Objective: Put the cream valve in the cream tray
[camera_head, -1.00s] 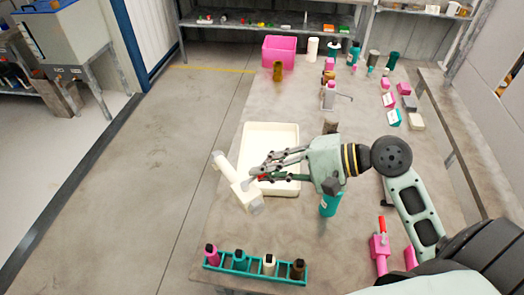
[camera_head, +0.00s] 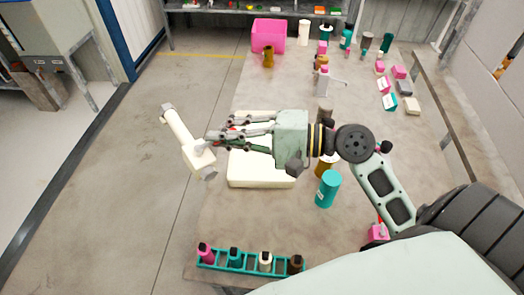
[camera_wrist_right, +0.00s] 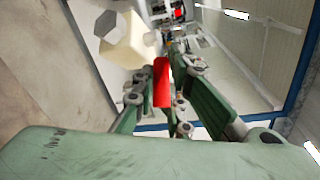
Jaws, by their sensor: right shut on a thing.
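The cream valve (camera_head: 180,132) has a long pale body with grey ends and a red handle, which shows in the wrist view (camera_wrist_right: 162,82). My right gripper (camera_head: 212,138) is shut on the valve at its handle. It holds the valve tilted, to the left of the cream tray and past the table's left edge. The cream tray (camera_head: 260,183) lies on the table beneath my right gripper and wrist, which hide part of it. In the wrist view, the valve's cream body (camera_wrist_right: 125,50) is beyond the fingers. My left gripper is out of view.
A teal rack (camera_head: 250,262) with several small bottles stands at the near left edge. A teal cylinder (camera_head: 327,190) stands right of the tray. A pink bin (camera_head: 268,35) and brown part (camera_head: 268,58) are at the back. Floor lies open left of the table.

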